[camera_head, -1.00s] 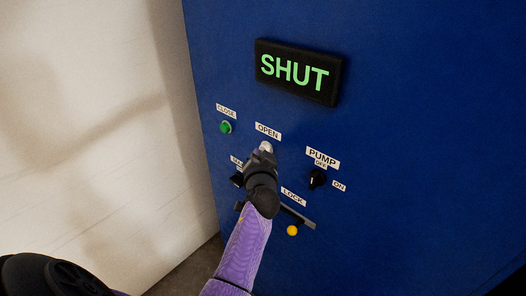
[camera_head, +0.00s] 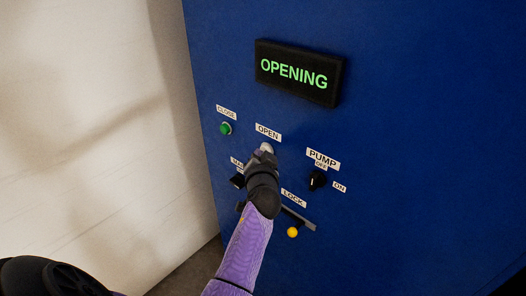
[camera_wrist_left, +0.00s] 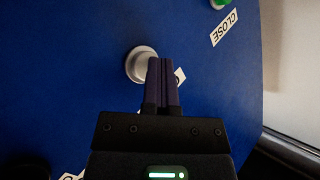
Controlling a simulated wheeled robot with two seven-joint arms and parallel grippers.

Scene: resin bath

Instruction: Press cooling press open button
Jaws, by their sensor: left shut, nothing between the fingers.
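The blue cooling press panel (camera_head: 420,120) fills most of the head view. Its display (camera_head: 298,73) reads OPENING in green. The open button (camera_head: 267,147) is pale and round, just below the OPEN label (camera_head: 268,132). My left gripper (camera_head: 262,154) is shut and empty, with its tips at the button and partly covering it. In the left wrist view the button (camera_wrist_left: 139,63) is a silvery disc, and the shut fingers of my left gripper (camera_wrist_left: 160,62) overlap its right edge. Whether they touch it cannot be told for sure. My right gripper is not in view.
A green CLOSE button (camera_head: 226,128) sits left of the open button. The black PUMP knob (camera_head: 317,181) is to the right. A LOCK lever with a yellow knob (camera_head: 292,231) is below. Another black knob (camera_head: 238,180) is partly hidden by my arm. A pale wall (camera_head: 90,120) stands at left.

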